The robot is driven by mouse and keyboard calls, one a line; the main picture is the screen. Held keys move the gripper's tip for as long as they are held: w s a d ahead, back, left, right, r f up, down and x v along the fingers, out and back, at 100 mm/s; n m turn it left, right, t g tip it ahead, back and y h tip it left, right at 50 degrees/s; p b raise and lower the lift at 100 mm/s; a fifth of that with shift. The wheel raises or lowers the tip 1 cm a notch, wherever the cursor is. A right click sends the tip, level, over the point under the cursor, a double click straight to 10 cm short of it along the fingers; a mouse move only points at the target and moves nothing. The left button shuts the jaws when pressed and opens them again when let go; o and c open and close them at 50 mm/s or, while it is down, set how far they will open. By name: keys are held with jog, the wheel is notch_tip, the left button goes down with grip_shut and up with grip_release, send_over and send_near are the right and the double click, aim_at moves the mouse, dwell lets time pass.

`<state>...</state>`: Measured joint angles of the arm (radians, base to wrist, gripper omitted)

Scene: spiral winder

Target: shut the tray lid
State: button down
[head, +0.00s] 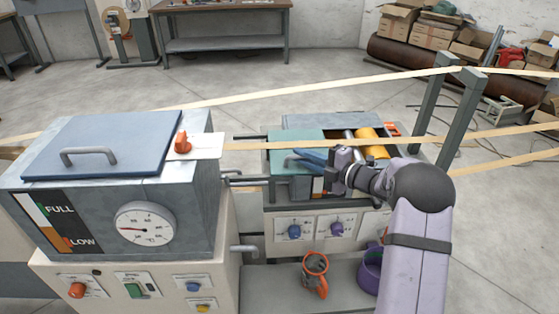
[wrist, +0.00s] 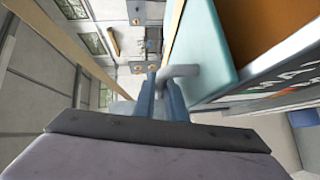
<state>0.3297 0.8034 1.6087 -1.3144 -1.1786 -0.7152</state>
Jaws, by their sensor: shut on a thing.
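The tray lid looks to be the teal panel (head: 296,138) on the left part of the middle machine in the head view. Its edge also shows at upper right in the wrist view (wrist: 208,50), with a brown surface beyond it. To its right in the head view, the tray is uncovered and shows a yellow roll (head: 374,148). A grey bent handle (wrist: 183,71) stands out from the teal panel. My gripper (head: 303,159) comes from the right, and its blue fingers (wrist: 162,98) are shut on this handle. The fingers hide part of the handle.
A grey box (head: 100,190) with a blue handled lid (head: 110,140) and a dial stands at left. Pale strips (head: 300,90) run across behind and over the machine. Two grey posts (head: 455,120) rise at right. An orange ring-shaped thing (head: 315,272) is on the shelf below.

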jog(key=d, duration=0.6)
jog(key=shift+d+b, duration=0.35)
jog(key=shift+d, duration=0.15)
jog(key=c, duration=2.1)
grip_release()
jog(key=shift+d, duration=0.1)
jog(key=b+v, duration=0.1)
jog(key=v, duration=0.6)
jog(key=shift+s+d, duration=0.1)
jog(key=shift+s, duration=0.05)
